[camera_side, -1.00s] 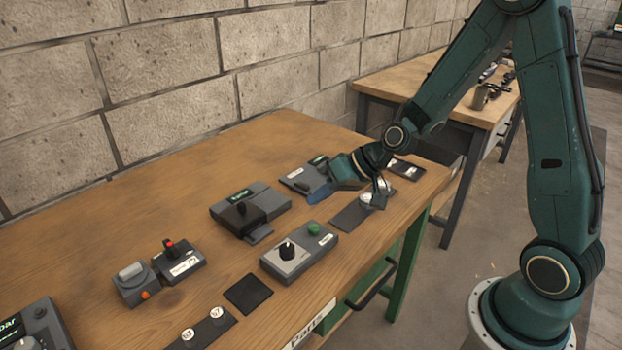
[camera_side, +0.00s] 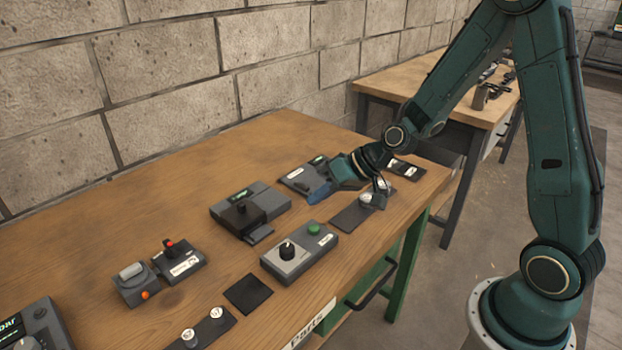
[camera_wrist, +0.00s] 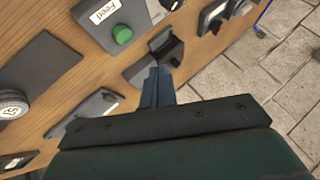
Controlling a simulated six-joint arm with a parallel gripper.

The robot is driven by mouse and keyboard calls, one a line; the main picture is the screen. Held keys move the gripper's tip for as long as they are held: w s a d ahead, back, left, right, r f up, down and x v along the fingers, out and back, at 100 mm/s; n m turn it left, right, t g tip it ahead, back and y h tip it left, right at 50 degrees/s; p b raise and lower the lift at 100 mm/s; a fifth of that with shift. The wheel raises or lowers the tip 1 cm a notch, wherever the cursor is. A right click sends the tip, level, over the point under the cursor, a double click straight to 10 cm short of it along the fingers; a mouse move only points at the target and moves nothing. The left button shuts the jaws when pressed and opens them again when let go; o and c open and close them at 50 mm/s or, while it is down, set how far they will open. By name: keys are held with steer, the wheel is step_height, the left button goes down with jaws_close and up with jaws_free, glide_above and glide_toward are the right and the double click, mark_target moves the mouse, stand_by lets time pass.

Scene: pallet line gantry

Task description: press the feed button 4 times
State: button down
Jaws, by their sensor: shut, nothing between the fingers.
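The feed button is a green round button (camera_side: 314,229) on a grey box (camera_side: 300,263) that also carries a black knob. In the wrist view the green button (camera_wrist: 122,34) stands beside a white label reading "Feed". My gripper (camera_side: 318,196) is behind the box in the side view, above the bench and apart from the button. In the wrist view my blue fingers (camera_wrist: 158,80) are together and empty, to the lower right of the button. The fingertips are near a dark grey device (camera_wrist: 165,47); I cannot tell whether they touch it.
A grey unit with a black lever (camera_side: 240,216) stands left of my gripper. A dark mat with pale round pieces (camera_side: 350,218) lies to its right. A red-topped joystick box (camera_side: 180,262) is farther left. The bench's back left is bare wood.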

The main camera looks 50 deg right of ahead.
mark_target(319, 228)
stand_by(0.6)
step_height(319, 228, up, 4)
steer(key=shift+f, duration=0.1)
stand_by(0.3)
steer(key=shift+f, duration=0.1)
steer(key=shift+f, duration=4.3)
steer(key=shift+f, duration=0.95)
steer(key=shift+r, duration=0.15)
stand_by(0.5)
steer(key=shift+r, duration=0.8)
